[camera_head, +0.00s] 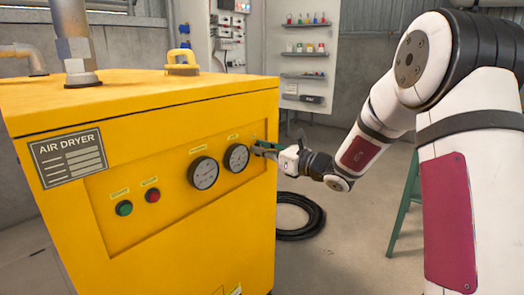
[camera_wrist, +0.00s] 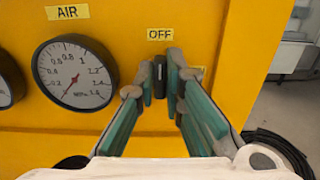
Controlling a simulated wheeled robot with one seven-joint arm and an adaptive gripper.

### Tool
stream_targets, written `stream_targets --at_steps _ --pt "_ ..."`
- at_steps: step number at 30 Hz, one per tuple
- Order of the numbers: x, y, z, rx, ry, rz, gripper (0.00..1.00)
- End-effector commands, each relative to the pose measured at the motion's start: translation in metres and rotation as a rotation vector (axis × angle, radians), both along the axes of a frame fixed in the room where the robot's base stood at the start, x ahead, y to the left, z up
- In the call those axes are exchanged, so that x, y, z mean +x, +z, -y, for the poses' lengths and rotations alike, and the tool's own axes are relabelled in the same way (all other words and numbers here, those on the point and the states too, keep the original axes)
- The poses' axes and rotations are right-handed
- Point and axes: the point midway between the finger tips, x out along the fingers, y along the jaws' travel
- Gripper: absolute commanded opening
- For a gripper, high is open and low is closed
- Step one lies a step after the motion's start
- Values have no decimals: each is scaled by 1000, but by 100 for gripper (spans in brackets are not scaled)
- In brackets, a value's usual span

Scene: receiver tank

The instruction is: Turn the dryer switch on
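The yellow air dryer (camera_head: 210,110) stands at the left and centre of the head view, with its "AIR DRYER" plate on the front. Its switch, a black upright knob (camera_wrist: 160,72), sits below an "OFF" label (camera_wrist: 160,34) in the wrist view and points up at that label. My gripper (camera_wrist: 161,80) has its teal fingers on both sides of the knob, close against it. In the head view my gripper (camera_head: 264,149) reaches the panel's right end, and the fingers hide the switch there. A second label right of the knob is mostly covered by a finger.
Two round gauges, one marked AIR (camera_wrist: 76,74), sit left of the switch. A green button (camera_head: 124,208) and a red button (camera_head: 153,196) are farther left. A coiled black hose (camera_head: 300,218) lies on the floor behind. Shelves (camera_head: 305,76) stand at the back wall.

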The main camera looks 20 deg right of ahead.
Motion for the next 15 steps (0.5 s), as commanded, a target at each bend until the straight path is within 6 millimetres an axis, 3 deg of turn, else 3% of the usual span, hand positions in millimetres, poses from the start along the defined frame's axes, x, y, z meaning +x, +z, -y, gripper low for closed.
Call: stream_targets --at_steps 15 --pt "0 3 1 126 0 -93 0"
